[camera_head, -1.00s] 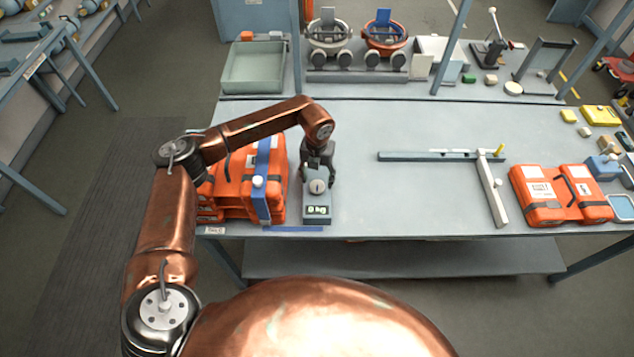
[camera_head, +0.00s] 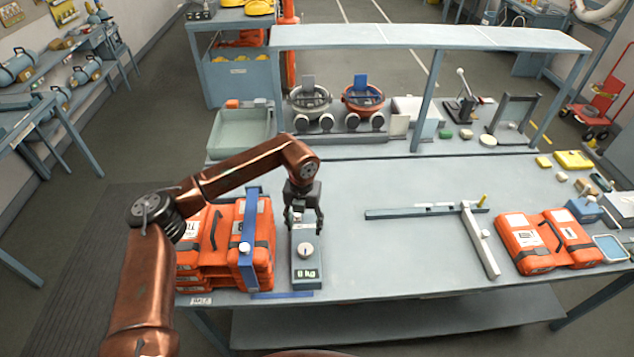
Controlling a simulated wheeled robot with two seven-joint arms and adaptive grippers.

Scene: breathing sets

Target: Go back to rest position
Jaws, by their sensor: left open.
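My left gripper (camera_head: 304,222) is open and empty, pointing down above the back part of a small grey scale (camera_head: 306,272) with a round knob and a display. Its fingers appear apart from the knob; the exact height above the scale is hard to judge. My left arm reaches in from the lower left, over a stack of orange cases (camera_head: 211,243) with a blue strap (camera_head: 249,240). My right gripper is not in view.
Two orange cases (camera_head: 527,243) lie at the right of the workbench (camera_head: 400,260), beside a T-shaped bar frame (camera_head: 424,212). The middle of the bench is clear.

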